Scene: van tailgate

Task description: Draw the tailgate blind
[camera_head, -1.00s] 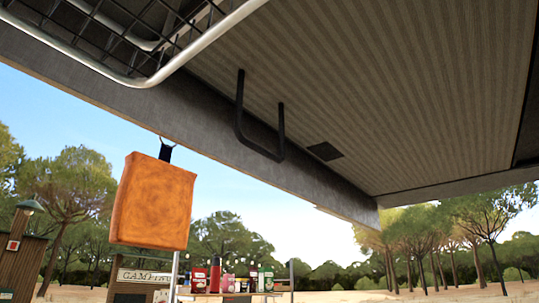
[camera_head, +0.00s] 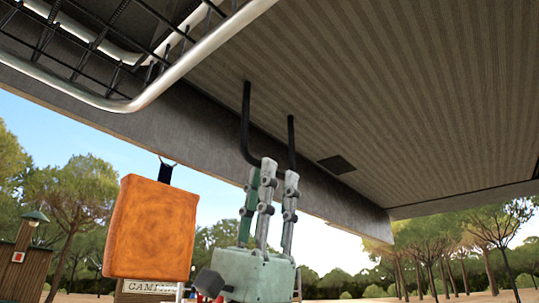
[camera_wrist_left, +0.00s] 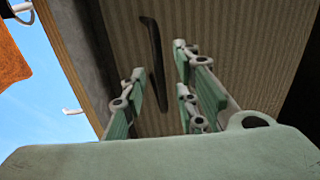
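A black U-shaped handle (camera_head: 246,122) hangs from a ribbed grey-brown panel (camera_head: 400,90) on the underside of the raised tailgate. My left gripper (camera_head: 280,172) is pale green and points up at the handle's lower bar. In the left wrist view its fingers (camera_wrist_left: 160,82) stand apart, with the dark handle (camera_wrist_left: 153,60) showing in the space between them. The fingertips overlap the bar in the head view; I cannot tell whether they touch it. I cannot make out a separate blind. My right gripper is in neither view.
A wire basket with a metal rim (camera_head: 150,95) hangs at the upper left. An orange toast-shaped cushion (camera_head: 150,228) hangs by a black strap from the tailgate edge (camera_head: 150,135). A small dark square (camera_head: 337,164) is on the panel. Trees stand far behind.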

